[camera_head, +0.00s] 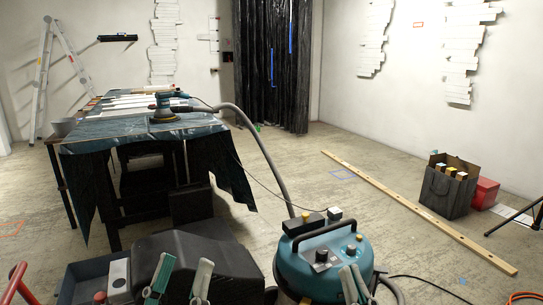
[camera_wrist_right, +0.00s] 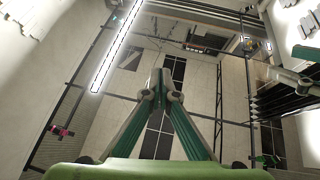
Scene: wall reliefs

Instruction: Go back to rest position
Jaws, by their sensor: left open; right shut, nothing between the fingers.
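My left gripper (camera_head: 185,263) shows at the bottom of the head view, left of the middle. Its two green and pale fingers stand apart with nothing between them, pointing up. My right gripper (camera_head: 350,268) shows low and right of the middle, in front of the teal vacuum. Its fingers are together. In the right wrist view the fingers of the right gripper (camera_wrist_right: 160,80) meet at their tips with nothing held, and they point up toward the ceiling. Both arms are mostly outside the head view.
A teal vacuum (camera_head: 323,268) stands close in front, its hose (camera_head: 262,145) running to a sander (camera_head: 162,106) on the covered table (camera_head: 100,135). A long wooden plank (camera_head: 410,208) lies on the floor at right, near a black bag (camera_head: 445,190) and red box (camera_head: 485,193). Floor between is mostly open.

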